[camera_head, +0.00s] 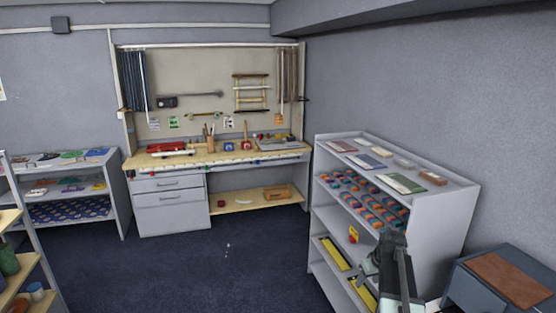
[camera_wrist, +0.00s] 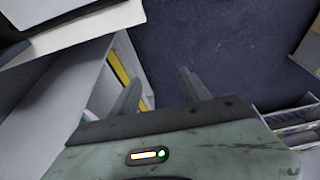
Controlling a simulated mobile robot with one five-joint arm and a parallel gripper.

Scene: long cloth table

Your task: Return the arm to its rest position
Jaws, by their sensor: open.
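My gripper (camera_wrist: 160,92) shows in the wrist view with its two dark fingers spread apart. Nothing is between them, and dark blue floor lies beyond. In the head view my arm (camera_head: 393,270) is at the lower right, in front of the white shelf unit (camera_head: 450,220). The fingertips are hard to make out there. The same pale shelf side appears at the left of the wrist view, close to the left finger; I cannot tell whether they touch.
A workbench (camera_head: 230,158) with tools stands at the back. A grey cabinet with a brown top (camera_head: 508,280) is at the lower right. Another shelf (camera_head: 75,190) is at the left, and a rack (camera_head: 22,270) is nearer. The dark floor (camera_head: 200,265) between them is open.

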